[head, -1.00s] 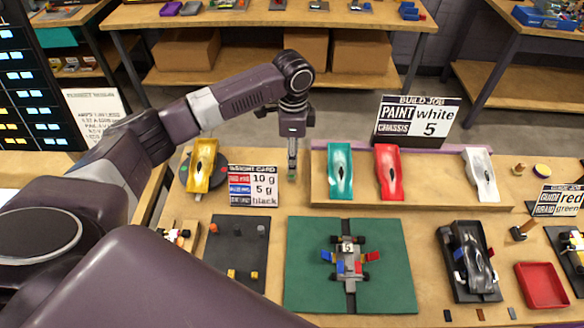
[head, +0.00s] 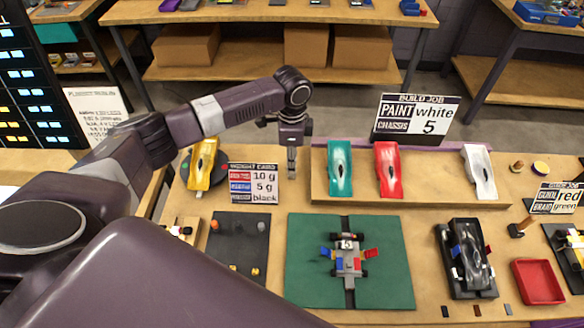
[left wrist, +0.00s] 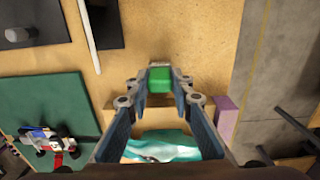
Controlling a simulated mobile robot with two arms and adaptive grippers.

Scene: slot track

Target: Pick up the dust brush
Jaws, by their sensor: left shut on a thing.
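The dust brush (left wrist: 160,79) shows in the left wrist view as a small green block between the fingertips. My left gripper (left wrist: 159,82) is shut on it, with a finger on each side. In the head view my left gripper (head: 291,170) points down at the bench, just left of the raised wooden stand and above the weight card. The brush is too small or hidden to make out there. I cannot tell whether it still touches the bench. My right gripper is not in view.
The wooden stand (head: 430,198) holds teal (head: 340,167), red (head: 388,168) and white (head: 479,171) car bodies. A yellow body (head: 201,163) stands left of the gripper. The weight card (head: 253,184) is close by. A chassis (head: 348,255) sits on the green mat (head: 390,290).

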